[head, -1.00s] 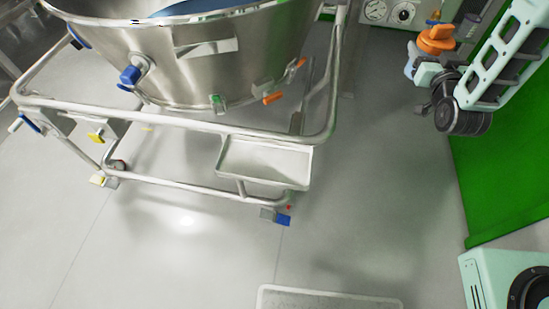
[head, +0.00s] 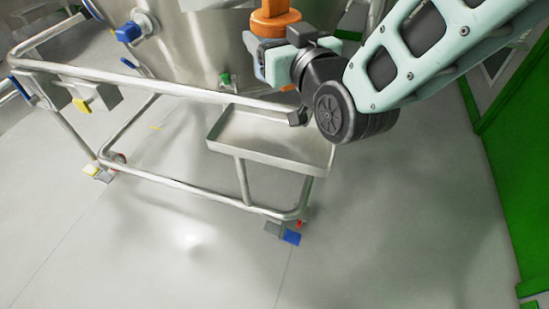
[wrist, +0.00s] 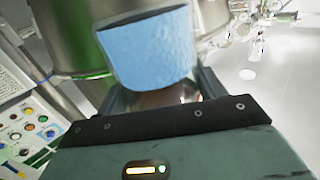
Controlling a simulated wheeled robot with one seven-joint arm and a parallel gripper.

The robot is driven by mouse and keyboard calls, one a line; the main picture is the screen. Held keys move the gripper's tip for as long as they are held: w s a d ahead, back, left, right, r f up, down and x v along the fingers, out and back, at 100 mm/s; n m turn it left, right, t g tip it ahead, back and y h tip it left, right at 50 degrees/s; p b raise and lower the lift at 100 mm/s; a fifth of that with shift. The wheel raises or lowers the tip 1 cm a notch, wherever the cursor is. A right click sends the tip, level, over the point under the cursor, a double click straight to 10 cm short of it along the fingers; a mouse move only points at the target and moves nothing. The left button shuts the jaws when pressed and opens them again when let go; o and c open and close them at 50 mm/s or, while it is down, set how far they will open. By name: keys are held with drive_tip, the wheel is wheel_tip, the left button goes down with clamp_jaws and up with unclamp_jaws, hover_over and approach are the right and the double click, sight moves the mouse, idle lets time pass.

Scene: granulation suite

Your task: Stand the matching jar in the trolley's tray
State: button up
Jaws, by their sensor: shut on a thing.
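My gripper (head: 262,50) is shut on an orange jar (head: 270,22), partly cut off by the top edge of the head view. It holds the jar above and behind the tray in the picture, in front of the steel vessel. The trolley's tray (head: 262,138) is a shallow steel tray on the trolley frame (head: 180,184), and it looks empty. My wrist hides its back right corner. In the wrist view a blue textured surface (wrist: 150,45) shows between the fingers; I cannot tell whether it belongs to the jar.
The large steel vessel (head: 205,50) stands on the trolley behind the tray. A blue valve knob (head: 128,32) sticks out at its left. Trolley feet with coloured pedals (head: 291,237) stand on the floor. A green wall (head: 505,170) is at the right. The grey floor in front is clear.

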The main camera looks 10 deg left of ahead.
drive_tip(key=s+a+f+n+g+y+b, duration=0.1)
drive_tip(key=s+a+b, duration=0.1)
drive_tip(key=s+a, duration=0.3)
drive_tip(key=f+b, duration=0.1)
drive_tip(key=f, duration=0.2)
drive_tip(key=f+b, duration=0.1)
drive_tip(key=f, duration=0.2)
drive_tip(key=f+b, duration=0.1)
drive_tip(key=f, duration=0.2)
drive_tip(key=shift+s+d+f, duration=0.25)
drive_tip(key=shift+s+f, duration=0.05)
drive_tip(key=shift+f, duration=0.1)
drive_tip(key=o, duration=1.1)
